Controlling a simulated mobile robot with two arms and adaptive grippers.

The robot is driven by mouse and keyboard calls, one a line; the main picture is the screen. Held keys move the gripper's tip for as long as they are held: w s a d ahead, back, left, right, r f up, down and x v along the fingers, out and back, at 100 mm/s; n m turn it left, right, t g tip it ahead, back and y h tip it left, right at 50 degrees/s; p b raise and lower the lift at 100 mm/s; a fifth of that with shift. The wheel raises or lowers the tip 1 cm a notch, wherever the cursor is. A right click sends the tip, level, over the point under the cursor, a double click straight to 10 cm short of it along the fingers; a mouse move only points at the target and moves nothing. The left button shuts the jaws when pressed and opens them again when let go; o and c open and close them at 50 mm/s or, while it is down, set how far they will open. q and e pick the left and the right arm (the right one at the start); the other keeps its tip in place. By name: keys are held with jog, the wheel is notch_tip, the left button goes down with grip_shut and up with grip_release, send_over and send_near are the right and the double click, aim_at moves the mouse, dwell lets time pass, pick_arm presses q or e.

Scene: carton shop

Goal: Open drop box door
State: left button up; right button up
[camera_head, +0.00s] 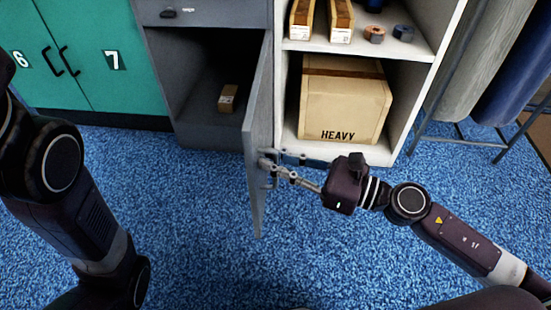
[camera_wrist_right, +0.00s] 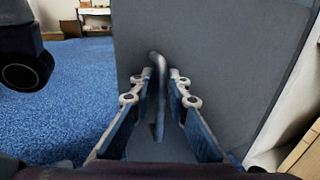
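The grey drop box door (camera_head: 257,135) stands swung wide open on its right side, seen nearly edge-on in the head view. Its flat face (camera_wrist_right: 215,60) fills much of the right wrist view. The box inside (camera_head: 205,75) is open to view. My right gripper (camera_head: 275,170) is at the door's right-hand face, around the bar handle (camera_wrist_right: 159,85). Its two fingers stand apart on either side of the handle, with narrow gaps showing, so it looks open. My left arm comes in at the left; its gripper is out of view.
A small brown carton (camera_head: 228,98) lies inside the drop box. A white shelf (camera_head: 395,152) to the right holds a large box marked HEAVY (camera_head: 343,100). Green lockers (camera_head: 95,50) stand left. Blue carpet (camera_head: 190,210) in front is clear.

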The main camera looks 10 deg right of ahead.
jog(key=shift+d, duration=0.1)
jog(key=v, duration=1.1)
jog(key=shift+s+d, duration=0.25)
jog(key=shift+d, duration=0.1)
